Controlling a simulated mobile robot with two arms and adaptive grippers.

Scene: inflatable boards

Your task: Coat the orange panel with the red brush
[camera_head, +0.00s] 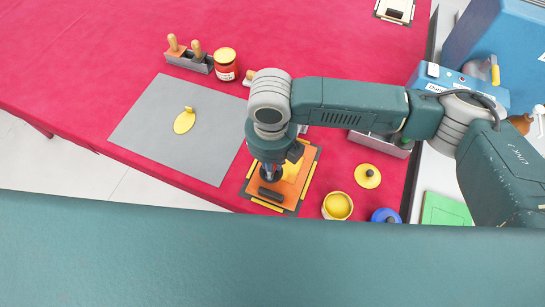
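The orange panel (309,160) lies near the table's front edge in a dark frame with yellow strips along it. A yellow patch shows on its surface beside my gripper. My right arm comes in from the right, and my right gripper (269,174) points down over the panel. My wrist hides much of the panel. A dark bar (271,194) lies at or just below the fingertips; I cannot tell whether it is part of a brush. A little red shows between the fingers, but I cannot make out the red brush clearly. My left gripper is not in view.
An open yellow pot (337,206), a yellow lid (367,176) and a blue round item (385,215) are right of the panel. A grey mat (160,135) with a yellow piece (184,121) lies left. A tool holder (188,61) and red jar (226,65) stand behind.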

